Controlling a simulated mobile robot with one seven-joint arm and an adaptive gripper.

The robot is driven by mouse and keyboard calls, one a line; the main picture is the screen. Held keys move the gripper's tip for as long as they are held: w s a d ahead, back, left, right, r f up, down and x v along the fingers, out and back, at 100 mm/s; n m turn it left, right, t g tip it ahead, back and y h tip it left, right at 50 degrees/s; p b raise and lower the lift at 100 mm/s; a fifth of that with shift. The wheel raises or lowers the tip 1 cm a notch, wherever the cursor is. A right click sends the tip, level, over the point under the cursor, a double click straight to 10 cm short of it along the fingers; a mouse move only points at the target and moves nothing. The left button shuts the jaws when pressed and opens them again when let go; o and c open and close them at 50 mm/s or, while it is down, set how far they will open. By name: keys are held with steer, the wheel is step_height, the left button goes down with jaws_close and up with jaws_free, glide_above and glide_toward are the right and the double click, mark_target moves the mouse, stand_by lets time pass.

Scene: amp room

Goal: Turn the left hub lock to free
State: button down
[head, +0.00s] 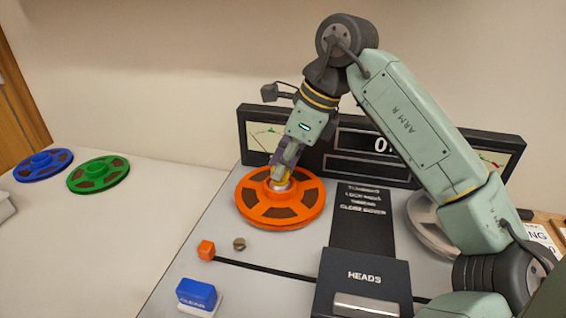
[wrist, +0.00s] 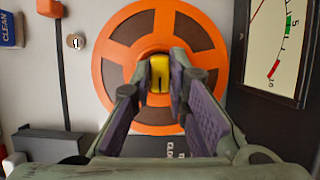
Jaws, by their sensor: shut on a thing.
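The orange reel (head: 252,207) lies on the left spindle of the tape machine. In the wrist view the orange reel (wrist: 110,48) shows its dark windows. The left hub lock (wrist: 160,66) is a yellow piece at the reel's centre, mostly behind my fingertips; its setting cannot be read. In the head view its top is hidden by my gripper (head: 283,178), which points down at the hub. In the wrist view my gripper (wrist: 160,88) is shut on the hub lock, a finger on each side.
A grey reel (head: 428,225) sits at right, partly behind my arm. The heads cover (head: 362,285), an orange block (head: 206,250), a small round knob (head: 239,244) and a blue CLEAN block (head: 197,294) are in front. Green (head: 98,174) and blue reels (head: 43,165) lie left. A meter panel (head: 255,135) stands behind.

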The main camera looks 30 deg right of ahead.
steer(key=c, duration=1.6)
jaws_free()
steer(key=shift+o, duration=0.2)
steer(key=v, duration=1.2)
steer(key=shift+a, duration=0.15)
